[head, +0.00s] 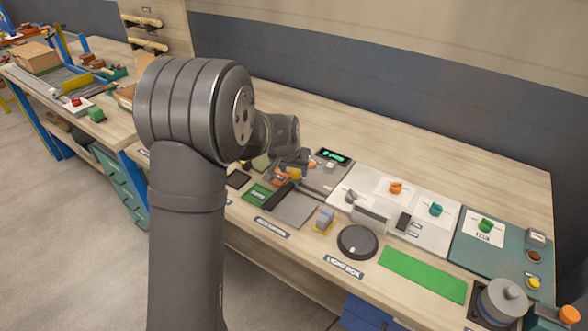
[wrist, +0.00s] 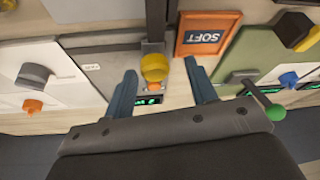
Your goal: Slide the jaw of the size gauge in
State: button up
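The size gauge (wrist: 98,66) is a grey plate with a green-lit display (wrist: 148,99); the display also shows in the head view (head: 334,156). A yellow round knob (wrist: 154,66), apparently on the gauge's jaw, stands at the end of a dark grey bar. A small orange piece shows just beyond it, partly covered by the knob. My gripper (wrist: 160,67) is open, with one blue finger on each side of the knob and visible gaps to both. In the head view my gripper (head: 290,163) is over the gauge, and my arm hides part of it.
An orange-framed SOFT pad (wrist: 207,36) lies close to the right finger. A green-knobbed lever (wrist: 273,112) stands farther right. In the head view, a white board (head: 385,190) with coloured pieces, a black disc (head: 357,241) and a green strip (head: 422,275) lie to the right.

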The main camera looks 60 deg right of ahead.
jog(key=v, duration=1.7)
jog(key=shift+r, duration=0.2)
jog(key=shift+f, duration=0.1)
jog(key=x, duration=1.7)
jog(key=shift+s+f, duration=0.1)
jog(key=shift+s, duration=0.1)
dwell(2.2)
